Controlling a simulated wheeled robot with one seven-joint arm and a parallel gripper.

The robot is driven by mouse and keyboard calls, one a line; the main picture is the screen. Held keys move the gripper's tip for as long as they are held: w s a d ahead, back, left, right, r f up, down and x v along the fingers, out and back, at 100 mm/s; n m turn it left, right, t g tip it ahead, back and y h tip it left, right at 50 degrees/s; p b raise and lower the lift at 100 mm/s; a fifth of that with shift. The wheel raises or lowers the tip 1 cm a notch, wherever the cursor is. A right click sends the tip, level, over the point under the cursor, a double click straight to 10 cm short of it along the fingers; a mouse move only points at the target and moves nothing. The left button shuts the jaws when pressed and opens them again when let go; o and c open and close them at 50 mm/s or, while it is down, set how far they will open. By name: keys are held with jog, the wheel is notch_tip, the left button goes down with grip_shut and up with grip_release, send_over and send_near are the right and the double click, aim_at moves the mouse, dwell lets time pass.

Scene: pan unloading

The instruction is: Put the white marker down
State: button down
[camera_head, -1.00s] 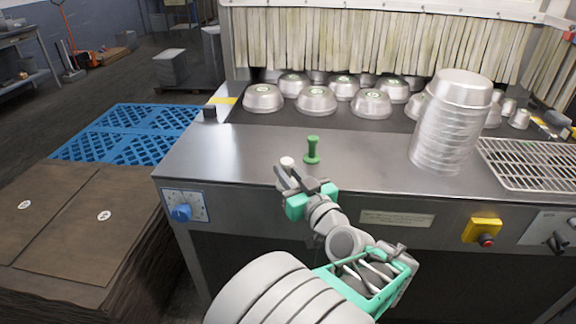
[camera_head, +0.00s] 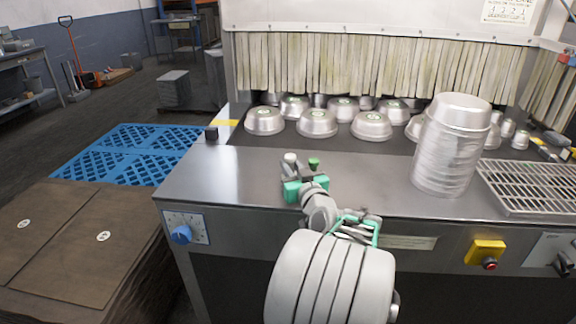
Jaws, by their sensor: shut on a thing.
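The white marker (camera_head: 290,158) shows as a small pale round top at the tip of my gripper (camera_head: 292,169). My gripper is shut on it, over the front left part of the steel counter (camera_head: 230,178). The marker's lower part is hidden by the fingers. I cannot tell whether it touches the counter.
Several upturned steel pans (camera_head: 317,123) sit behind on the darker conveyor. A tall stack of pans (camera_head: 447,155) stands to the right, beside a wire rack (camera_head: 527,184). A small black block (camera_head: 211,133) sits at the left edge. The counter left of my gripper is clear.

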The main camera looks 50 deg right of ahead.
jog(key=shift+x, duration=1.15)
jog(key=shift+s+f, duration=0.1)
jog(key=shift+f, duration=0.45)
jog(key=shift+f+b, duration=0.3)
jog(key=shift+f, duration=0.1)
jog(key=c, duration=1.3)
grip_release()
jog(key=shift+r, duration=0.1)
